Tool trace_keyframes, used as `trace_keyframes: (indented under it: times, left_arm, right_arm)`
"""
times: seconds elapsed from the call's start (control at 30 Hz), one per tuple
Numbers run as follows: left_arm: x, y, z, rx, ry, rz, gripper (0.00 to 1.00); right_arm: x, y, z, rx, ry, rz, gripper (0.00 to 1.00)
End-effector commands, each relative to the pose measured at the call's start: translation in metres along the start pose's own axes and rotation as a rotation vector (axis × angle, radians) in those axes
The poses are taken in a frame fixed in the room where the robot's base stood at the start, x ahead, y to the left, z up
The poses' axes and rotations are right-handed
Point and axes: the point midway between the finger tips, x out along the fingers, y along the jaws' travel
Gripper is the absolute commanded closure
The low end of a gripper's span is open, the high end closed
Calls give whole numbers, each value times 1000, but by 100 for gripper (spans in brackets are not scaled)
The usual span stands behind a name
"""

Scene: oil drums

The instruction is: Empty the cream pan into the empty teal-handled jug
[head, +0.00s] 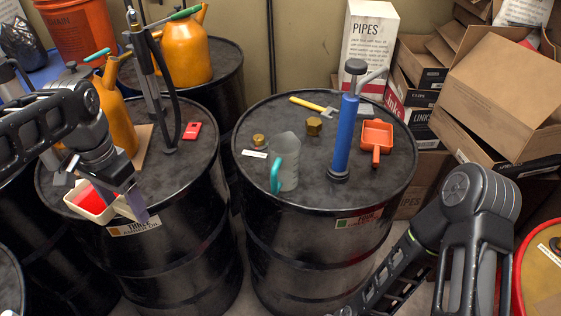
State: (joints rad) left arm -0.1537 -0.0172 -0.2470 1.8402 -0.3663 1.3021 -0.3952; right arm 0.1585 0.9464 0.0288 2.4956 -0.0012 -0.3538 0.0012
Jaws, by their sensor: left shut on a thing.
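The cream pan (82,208) with red content (97,199) is at the front edge of the left drum. My left gripper (124,194) is shut on it; the arm partly hides the pan, and I cannot tell whether the pan touches the drum top. The grey, see-through jug (289,158) with the teal handle (276,176) stands upright on the right drum, left of the blue pump. No content shows in it. My right arm comes in at the lower right, but its gripper is out of the picture.
A gap separates the drums.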

Motion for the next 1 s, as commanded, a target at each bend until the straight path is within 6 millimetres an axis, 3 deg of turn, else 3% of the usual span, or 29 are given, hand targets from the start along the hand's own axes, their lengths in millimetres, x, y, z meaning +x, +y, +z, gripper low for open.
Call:
trace_keyframes:
  times: [0.63, 0.77, 1.0]
  left_arm:
    - [1, 0, -7, -11, 0, -1, 95]
    - [5, 3, -28, -53, -2, -4, 95]
    - [26, 21, -102, -208, -6, -8, 95]
  right_arm:
    - [0, 0, 0, 0, 0, 0, 64]
    - [0, 0, 0, 0, 0, 0, 64]
    - [0, 0, 0, 0, 0, 0, 64]
